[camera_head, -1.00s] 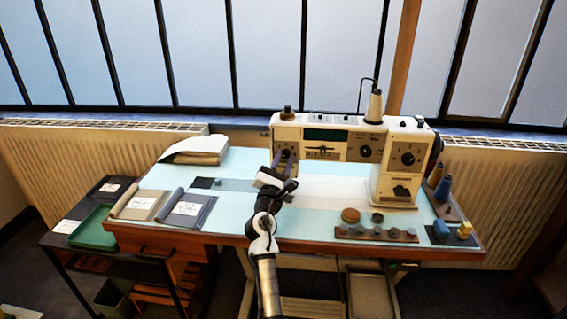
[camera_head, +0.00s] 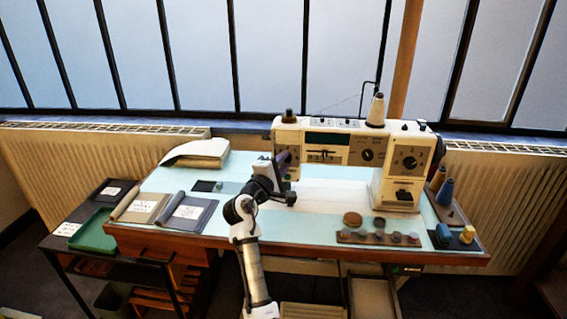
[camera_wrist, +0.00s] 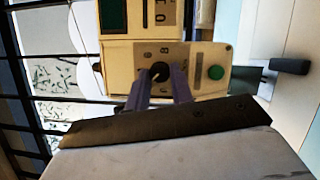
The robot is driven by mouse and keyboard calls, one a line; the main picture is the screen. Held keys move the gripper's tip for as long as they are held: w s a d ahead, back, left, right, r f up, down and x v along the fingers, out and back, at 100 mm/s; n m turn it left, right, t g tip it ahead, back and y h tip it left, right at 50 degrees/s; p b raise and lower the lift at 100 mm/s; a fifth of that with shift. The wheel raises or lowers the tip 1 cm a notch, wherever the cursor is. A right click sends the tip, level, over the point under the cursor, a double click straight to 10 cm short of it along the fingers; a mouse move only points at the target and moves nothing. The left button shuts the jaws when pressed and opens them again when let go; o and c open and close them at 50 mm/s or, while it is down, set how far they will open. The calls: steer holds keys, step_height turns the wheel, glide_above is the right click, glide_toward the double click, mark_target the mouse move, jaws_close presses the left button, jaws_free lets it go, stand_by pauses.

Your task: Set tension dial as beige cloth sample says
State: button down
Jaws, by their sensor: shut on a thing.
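The sewing machine (camera_head: 330,146) is cream and stands at the back of the table. On its left end is a black dial (camera_wrist: 158,70) with marks around it, seen sideways in the wrist view. The marks and its setting are too small to read surely. My gripper (camera_wrist: 162,82) has its purple fingers shut on the dial, partly hiding its lower side; it also shows in the head view (camera_head: 284,160). The beige cloth sample (camera_head: 133,214) lies at the table's left front with a white label (camera_head: 145,206), whose writing is too small to read.
A grey-blue cloth sample (camera_head: 204,217) lies right of the beige one. A green button (camera_wrist: 216,72) sits beside the dial. A folded cloth (camera_head: 197,150) lies at back left; a bobbin strip (camera_head: 350,238) and thread spools (camera_head: 446,190) are at right.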

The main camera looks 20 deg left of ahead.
steer(key=m+g+y+p, duration=0.1)
steer(key=m+p, duration=0.1)
steer(key=m, duration=0.3)
steer(key=m+g+y+p, duration=0.2)
steer(key=m, duration=0.2)
steer(key=r+m+g+y+p, duration=0.1)
steer(key=m+g+y, duration=0.1)
steer(key=m, duration=0.3)
steer(key=shift+d+m+p, duration=0.3)
steer(key=shift+d+p, duration=0.05)
steer(key=shift+p, duration=0.05)
steer(key=shift+y, duration=0.3)
stand_by(0.4)
steer(key=c, duration=1.2)
jaws_free()
steer(key=shift+r, duration=0.1)
